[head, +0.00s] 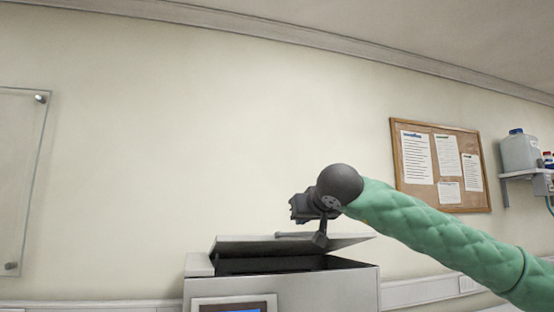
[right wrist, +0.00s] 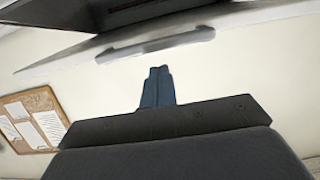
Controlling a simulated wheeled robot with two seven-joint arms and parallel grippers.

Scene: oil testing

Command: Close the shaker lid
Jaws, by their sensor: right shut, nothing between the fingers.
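The shaker (head: 325,290) is a grey box with a small screen at the bottom middle of the head view. Its flat lid (head: 262,243) is partly open, with a dark gap beneath it. My right gripper (head: 319,238) points down at the lid, overlapping it in the picture; I cannot tell if they touch. In the right wrist view the shut, empty fingers (right wrist: 157,72) point toward the lid's bar handle (right wrist: 155,45), just short of it in the picture. My left gripper is not in view.
A cork board (head: 440,165) with papers hangs on the wall at right. A shelf (head: 525,174) with a plastic canister (head: 519,151) is at the far right. A glass panel (head: 20,180) is on the left wall. The space above the shaker is clear apart from my right arm.

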